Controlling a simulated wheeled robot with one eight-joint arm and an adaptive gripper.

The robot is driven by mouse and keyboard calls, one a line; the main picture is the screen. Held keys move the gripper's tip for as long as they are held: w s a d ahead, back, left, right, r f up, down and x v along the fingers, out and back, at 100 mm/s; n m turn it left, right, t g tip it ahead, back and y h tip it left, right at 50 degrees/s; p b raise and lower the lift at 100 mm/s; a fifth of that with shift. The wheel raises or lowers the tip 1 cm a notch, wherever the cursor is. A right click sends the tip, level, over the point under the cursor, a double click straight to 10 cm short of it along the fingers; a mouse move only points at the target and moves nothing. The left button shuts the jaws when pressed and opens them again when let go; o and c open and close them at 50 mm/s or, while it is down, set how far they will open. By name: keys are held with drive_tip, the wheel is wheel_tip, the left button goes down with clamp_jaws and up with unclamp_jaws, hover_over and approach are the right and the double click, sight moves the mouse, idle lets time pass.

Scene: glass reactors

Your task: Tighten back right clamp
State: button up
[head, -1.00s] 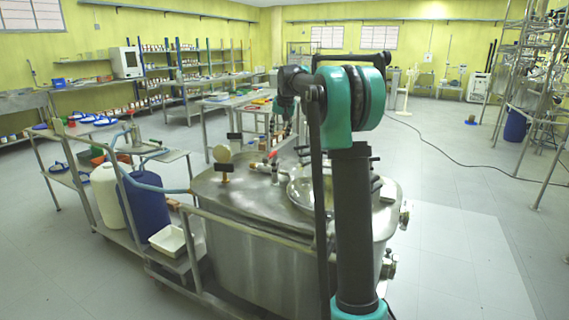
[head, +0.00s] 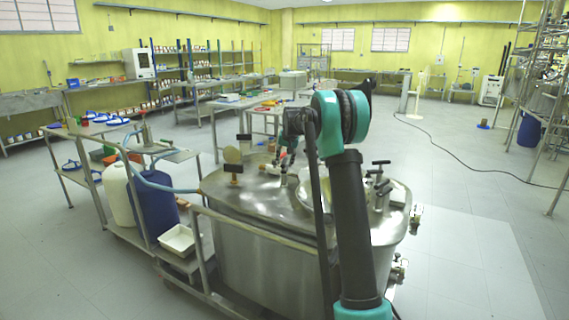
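A steel reactor tank (head: 262,250) stands in front of me, with a round hatch (head: 308,190) on its top. Clamps with black T-shaped handles stand right of the hatch; the rearmost (head: 380,163) looks upright, and a nearer one (head: 384,188) stands just in front of it. My arm rises in front of the tank and hides part of the hatch. My arm's far end reaches over the back of the tank top, left of these clamps and apart from them. The gripper fingers are too small and covered to make out.
Black-handled fittings (head: 234,169) stand on the tank's left side. A cart with a blue drum (head: 158,195), a white drum (head: 117,195) and a white tray (head: 177,240) is at the left. Benches stand behind. The floor at right is open, crossed by a cable (head: 450,155).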

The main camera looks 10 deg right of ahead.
drive_tip(key=shift+x, duration=0.75)
drive_tip(key=shift+c, duration=0.3)
clamp_jaws()
